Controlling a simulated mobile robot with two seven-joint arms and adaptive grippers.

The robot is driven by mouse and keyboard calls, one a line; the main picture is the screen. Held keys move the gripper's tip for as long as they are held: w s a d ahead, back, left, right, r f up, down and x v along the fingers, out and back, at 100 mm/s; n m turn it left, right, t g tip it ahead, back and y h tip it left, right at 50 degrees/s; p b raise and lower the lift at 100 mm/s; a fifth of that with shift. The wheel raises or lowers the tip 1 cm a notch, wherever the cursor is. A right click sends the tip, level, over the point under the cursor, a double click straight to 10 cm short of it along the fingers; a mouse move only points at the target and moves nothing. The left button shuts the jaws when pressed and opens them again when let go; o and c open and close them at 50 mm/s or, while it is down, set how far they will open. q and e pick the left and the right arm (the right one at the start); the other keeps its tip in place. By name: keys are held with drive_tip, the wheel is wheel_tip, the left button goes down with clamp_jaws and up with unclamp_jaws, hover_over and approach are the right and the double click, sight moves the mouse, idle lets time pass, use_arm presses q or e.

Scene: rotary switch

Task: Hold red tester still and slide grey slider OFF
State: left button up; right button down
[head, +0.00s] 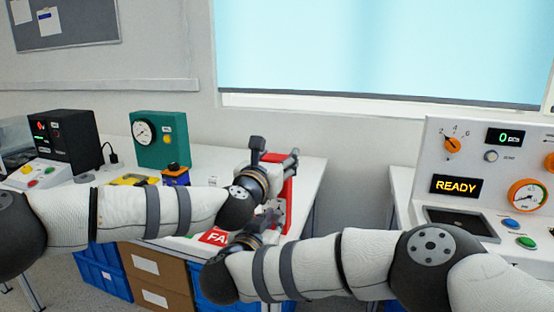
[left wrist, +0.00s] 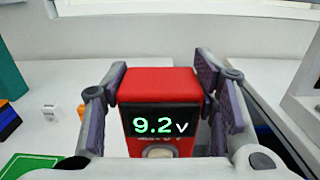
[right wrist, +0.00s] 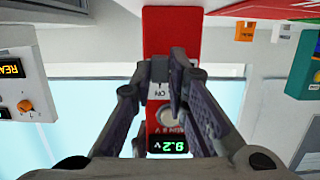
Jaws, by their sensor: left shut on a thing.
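The red tester (head: 286,196) stands upright at the right end of the white table, partly hidden by my grippers in the head view. My left gripper (head: 275,160) is shut on it, with one finger pad on each side in the left wrist view. Its display (left wrist: 160,122) reads 9.2 V. My right gripper (right wrist: 167,70) is at the tester's front, its fingertips close together at the "ON" label. The right wrist view shows the tester (right wrist: 154,125) upside down.
A red mat (head: 214,236) marked "FA..." lies by my right gripper. A teal gauge box (head: 161,140) and a black instrument (head: 66,138) stand left. A control panel (head: 470,150) showing READY stands right, across a gap. Blue bins (head: 100,268) sit below the table.

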drive_tip(key=shift+w+a, duration=0.1)
drive_tip(key=shift+a, duration=0.1)
idle(0.5)
drive_tip(key=shift+w+a, duration=0.1)
drive_tip(key=shift+a, duration=0.25)
drive_tip(key=shift+w+a, duration=0.2)
drive_tip(key=shift+a, duration=0.4)
drive_tip(key=c, duration=1.6)
unclamp_jaws()
drive_tip(key=shift+v, duration=2.55)
use_arm(q)
drive_tip(key=o, duration=1.5)
